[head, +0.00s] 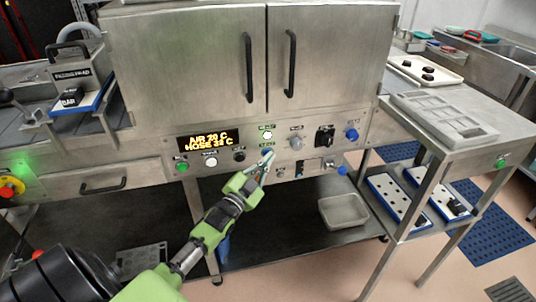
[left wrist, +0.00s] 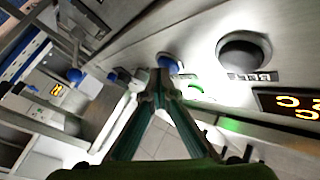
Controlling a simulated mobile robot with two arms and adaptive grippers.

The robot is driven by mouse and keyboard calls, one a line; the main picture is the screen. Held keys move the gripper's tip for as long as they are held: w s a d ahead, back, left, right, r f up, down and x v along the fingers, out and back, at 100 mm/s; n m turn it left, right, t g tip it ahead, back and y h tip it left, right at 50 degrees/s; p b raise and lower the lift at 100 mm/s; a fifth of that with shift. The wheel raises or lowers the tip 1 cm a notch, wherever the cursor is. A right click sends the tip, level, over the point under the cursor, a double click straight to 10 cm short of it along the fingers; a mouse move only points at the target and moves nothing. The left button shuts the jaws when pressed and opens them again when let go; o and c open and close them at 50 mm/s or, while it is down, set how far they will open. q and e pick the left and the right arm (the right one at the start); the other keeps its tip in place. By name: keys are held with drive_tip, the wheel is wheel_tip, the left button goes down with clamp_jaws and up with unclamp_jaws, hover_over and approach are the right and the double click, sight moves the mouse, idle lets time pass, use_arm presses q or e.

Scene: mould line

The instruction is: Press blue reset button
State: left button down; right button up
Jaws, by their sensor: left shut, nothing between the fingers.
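The steel control panel (head: 222,172) has a lit amber display (head: 208,140) and a row of buttons and knobs. My left gripper (head: 268,156) is in front of the panel's middle, fingers together and empty. In the left wrist view, its fingertips (left wrist: 153,82) are right by a small round blue button (left wrist: 168,64); I cannot tell whether they touch it. In the head view the fingers cover that spot, so the button is mostly hidden. Other blue controls sit farther right, a blue knob (head: 352,134) and a lower blue one (head: 342,170). Labels are too small to read. My right gripper is not in view.
Cabinet doors (head: 190,60) are above. A grey tray (head: 343,211) lies on the lower shelf.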

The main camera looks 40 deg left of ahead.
use_arm(q)
drive_tip(key=shift+s+d+p, duration=0.4)
drive_tip(key=shift+s+d, duration=0.1)
drive_tip(key=s+d+p, duration=0.1)
drive_tip(key=d, duration=0.1)
drive_tip(key=s+d+p, duration=0.1)
drive_tip(key=s+d, duration=0.1)
drive_tip(key=shift+s+p, duration=0.1)
drive_tip(key=shift+p, duration=0.3)
drive_tip(key=shift+a, duration=0.1)
idle(0.6)
